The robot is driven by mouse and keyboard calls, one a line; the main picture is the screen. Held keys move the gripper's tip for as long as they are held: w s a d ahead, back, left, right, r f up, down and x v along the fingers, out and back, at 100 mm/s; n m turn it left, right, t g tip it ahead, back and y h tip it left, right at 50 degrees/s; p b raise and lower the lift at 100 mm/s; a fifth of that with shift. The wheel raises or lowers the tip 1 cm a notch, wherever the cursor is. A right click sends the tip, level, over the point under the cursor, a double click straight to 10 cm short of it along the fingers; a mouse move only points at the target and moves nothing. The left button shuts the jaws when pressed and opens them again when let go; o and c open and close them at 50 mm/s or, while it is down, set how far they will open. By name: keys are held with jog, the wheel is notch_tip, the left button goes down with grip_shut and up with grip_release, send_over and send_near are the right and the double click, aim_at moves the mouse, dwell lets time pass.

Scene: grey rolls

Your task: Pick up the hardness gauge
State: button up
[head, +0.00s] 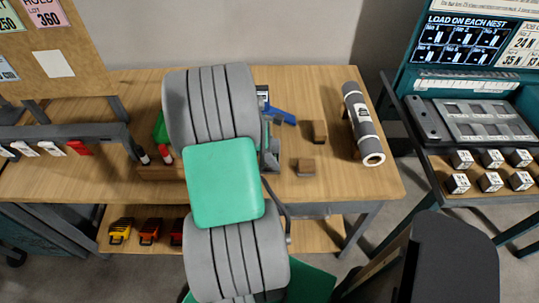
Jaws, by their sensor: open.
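A small blue piece (282,115) lies on the wooden bench just right of my arm, beside a part with a white and dark face (263,98). This may be the hardness gauge, but my arm hides much of it and I cannot be sure. My thick grey ribbed arm with a green block crosses the middle of the bench. Grey metal parts that look like my gripper (270,155) show at the arm's right edge, open and close below the blue piece. The fingertips are mostly hidden, and I see nothing held.
A dark grey roll (362,122) lies at the bench's right end. Two small wooden blocks (319,131) (306,166) sit left of it. A teal station (470,110) with several small blocks is at right.

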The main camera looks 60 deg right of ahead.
jog(key=shift+f, duration=0.1)
jog(key=shift+c, duration=0.5)
grip_shut()
